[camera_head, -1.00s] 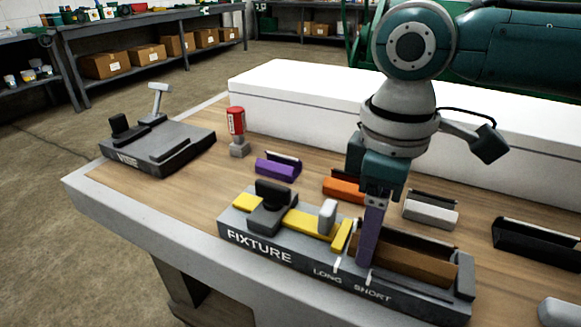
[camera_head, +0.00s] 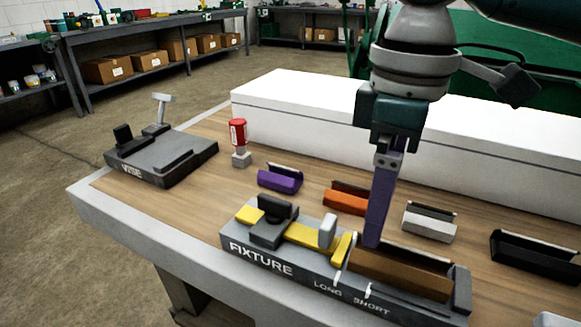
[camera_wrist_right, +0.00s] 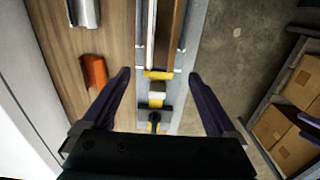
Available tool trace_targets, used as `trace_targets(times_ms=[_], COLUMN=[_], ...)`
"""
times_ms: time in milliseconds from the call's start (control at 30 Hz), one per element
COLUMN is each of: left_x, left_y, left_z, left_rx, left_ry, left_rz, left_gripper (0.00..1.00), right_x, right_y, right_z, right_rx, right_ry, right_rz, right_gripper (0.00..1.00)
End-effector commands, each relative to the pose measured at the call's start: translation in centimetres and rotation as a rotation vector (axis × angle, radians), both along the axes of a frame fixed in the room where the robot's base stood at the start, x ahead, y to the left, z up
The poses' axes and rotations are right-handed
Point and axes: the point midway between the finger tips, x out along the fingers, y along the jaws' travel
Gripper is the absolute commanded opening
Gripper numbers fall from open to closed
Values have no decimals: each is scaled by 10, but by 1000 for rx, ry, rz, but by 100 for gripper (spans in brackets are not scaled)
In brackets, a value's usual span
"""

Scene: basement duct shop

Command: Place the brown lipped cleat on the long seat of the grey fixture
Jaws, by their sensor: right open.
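The grey fixture (camera_head: 262,264), marked LONG and SHORT on its front, stands along the near table edge. The brown lipped cleat (camera_head: 400,276) lies lengthwise in its right part, its left end by the yellow stop and the white LONG mark. The cleat also shows in the right wrist view (camera_wrist_right: 178,30), in line with the fixture. My right gripper (camera_head: 373,243) points down above the cleat's left end; one finger hides the other in the head view. My left gripper is not in view.
Behind the fixture lie a purple piece (camera_head: 279,182), an orange piece (camera_head: 345,202), a light grey piece (camera_head: 429,226) and a black piece (camera_head: 528,255). A vise (camera_head: 150,163) and a red-topped item (camera_head: 238,133) stand left. A long white box (camera_head: 300,112) bounds the back.

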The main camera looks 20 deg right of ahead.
Motion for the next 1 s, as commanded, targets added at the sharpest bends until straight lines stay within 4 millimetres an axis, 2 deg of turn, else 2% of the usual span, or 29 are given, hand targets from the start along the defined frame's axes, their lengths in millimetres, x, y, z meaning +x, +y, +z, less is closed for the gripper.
trace_targets(times_ms=[33, 133, 233, 333, 467, 600, 733, 867, 1000], left_x=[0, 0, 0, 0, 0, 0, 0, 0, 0], left_y=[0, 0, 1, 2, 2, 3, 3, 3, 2], left_z=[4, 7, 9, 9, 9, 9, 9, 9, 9], left_rx=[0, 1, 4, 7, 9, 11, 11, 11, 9], left_ry=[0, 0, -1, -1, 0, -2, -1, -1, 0], left_rz=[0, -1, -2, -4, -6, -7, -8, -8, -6], left_gripper=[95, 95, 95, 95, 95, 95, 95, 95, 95], right_x=[1, 1, 1, -1, -11, -37, -64, -91, -121], right_y=[0, 0, 0, 3, 26, 72, 103, 106, 80], right_z=[13, 31, 42, 45, 25, -10, -30, -42, -51], right_rx=[0, 1, 0, 4, 37, 135, 237, 283, 239], right_ry=[-4, -2, -1, -2, -18, -79, -158, -224, -273], right_rz=[0, 1, 0, 6, 48, 81, 12, -146, -343], right_gripper=[93, 93, 93, 93, 93, 93, 93, 93, 93])
